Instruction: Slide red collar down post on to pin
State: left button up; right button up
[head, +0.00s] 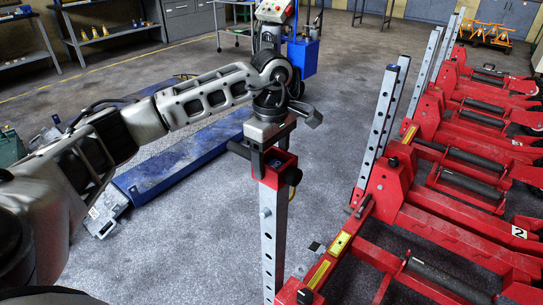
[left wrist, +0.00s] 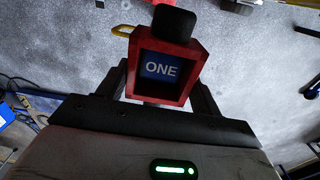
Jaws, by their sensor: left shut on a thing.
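The red collar (head: 285,166) sits around the upper part of the nearest grey holed post (head: 270,245). In the left wrist view I look down on the square red collar (left wrist: 186,92), with a blue ONE label (left wrist: 161,68) inside it. My left gripper (head: 272,158) is above the collar and shut on it, one finger on each side in the left wrist view (left wrist: 162,84). A pale round pin end (head: 265,212) sticks out of the post below the collar, with a gap between them. My right gripper is not in view.
A yellow loop (head: 297,177) hangs beside the collar. Red jack frames (head: 400,205) with more holed posts (head: 381,120) fill the right side. A blue beam (head: 185,160) lies on the floor behind my left arm.

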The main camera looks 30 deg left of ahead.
aim_at(271, 166)
pick_arm(q)
jog(key=shift+f, duration=0.2)
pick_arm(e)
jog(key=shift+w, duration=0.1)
pick_arm(q)
jog(key=shift+f+b, duration=0.7)
jog(key=shift+f, duration=0.1)
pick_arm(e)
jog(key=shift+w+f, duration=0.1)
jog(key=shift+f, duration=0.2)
pick_arm(q)
jog(key=shift+f+b, duration=0.3)
jog(key=shift+f, duration=0.1)
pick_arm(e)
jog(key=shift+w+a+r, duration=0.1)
pick_arm(q)
jog(key=shift+f+b, duration=0.35)
jog(key=shift+f, duration=0.15)
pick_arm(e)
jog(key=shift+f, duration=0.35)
pick_arm(q)
jog(key=shift+f+b, duration=0.5)
jog(key=shift+f, duration=0.2)
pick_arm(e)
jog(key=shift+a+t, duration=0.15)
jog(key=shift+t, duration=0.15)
